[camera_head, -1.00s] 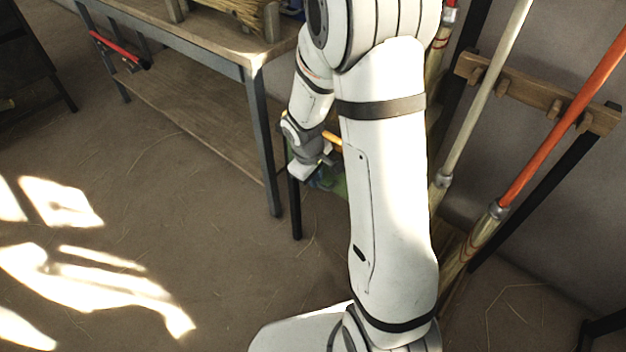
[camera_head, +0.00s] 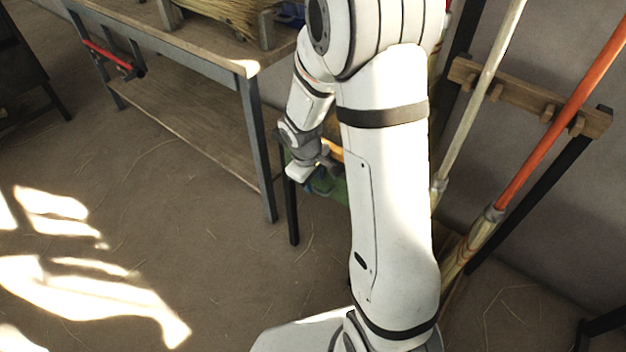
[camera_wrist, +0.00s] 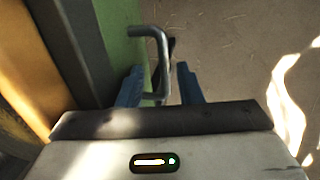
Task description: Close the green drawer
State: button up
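The green drawer's front (camera_wrist: 122,45) shows in the wrist view, running along the left of the middle. A grey bent bar handle (camera_wrist: 162,50) sticks out from it. My gripper (camera_wrist: 160,84) is open, with its blue fingers on either side of the handle bar. The left finger is between the bar and the green front, and the right finger is on the outer side. I see gaps beside the bar and cannot tell any contact. In the head view the green drawer (camera_head: 339,190) shows partly behind my arm, beside my gripper (camera_head: 322,180).
A wooden workbench (camera_head: 190,115) with metal legs stands at the left. An orange panel (camera_wrist: 40,60) and a dark frame post (camera_wrist: 75,50) border the drawer. Brooms (camera_head: 540,150) lean on a rack at the right. The floor (camera_head: 200,240) in front is clear.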

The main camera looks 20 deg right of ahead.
notch_tip(320, 180, up, 6)
jog(key=a+p, duration=0.1)
jog(key=shift+s+r+p, duration=0.25)
jog(key=shift+s+p, duration=0.1)
jog(key=s+r+m+p, duration=0.2)
jog(key=s+r+p, duration=0.3)
jog(key=r, duration=0.6)
jog(key=s+r+m+t+y+p, duration=0.1)
jog(key=s+r+p, duration=0.5)
jog(key=r, duration=0.6)
jog(key=s+r+m+p, duration=0.4)
jog(key=s+r+p, duration=0.2)
jog(key=r+p, duration=0.3)
notch_tip(320, 180, up, 2)
jog(key=shift+s+d+r+y, duration=0.25)
jog(key=shift+y, duration=0.15)
